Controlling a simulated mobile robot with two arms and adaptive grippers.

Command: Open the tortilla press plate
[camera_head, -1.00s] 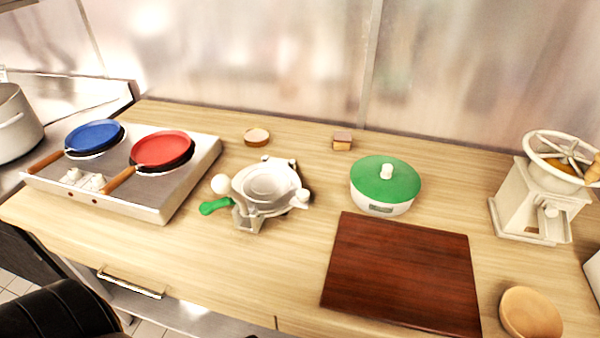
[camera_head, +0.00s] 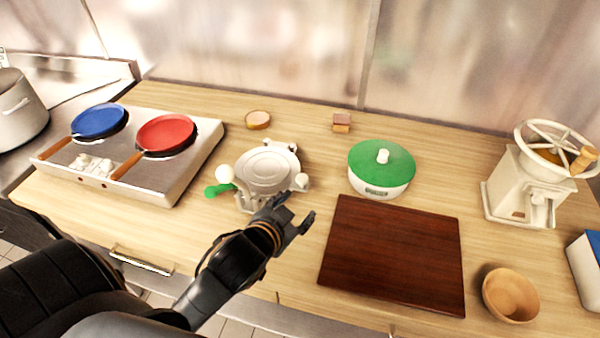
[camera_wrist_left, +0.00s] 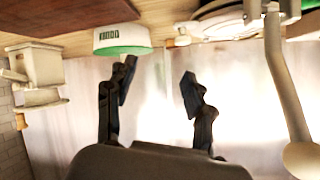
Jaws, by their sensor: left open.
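The pale grey tortilla press (camera_head: 266,168) stands on the wooden counter in the head view, its round plate lying flat. There the press (camera_wrist_left: 222,22) is at the top right, with a long pale lever (camera_wrist_left: 283,75) ending in a knob. My right gripper is not in view.
A dark red board (camera_head: 395,255) lies right of the gripper, and a green-lidded pot (camera_head: 382,170) stands behind the board. A two-pan stove (camera_head: 185,180) stands left of the press. A grinder (camera_head: 525,185) and a wooden bowl (camera_head: 510,295) are at the right.

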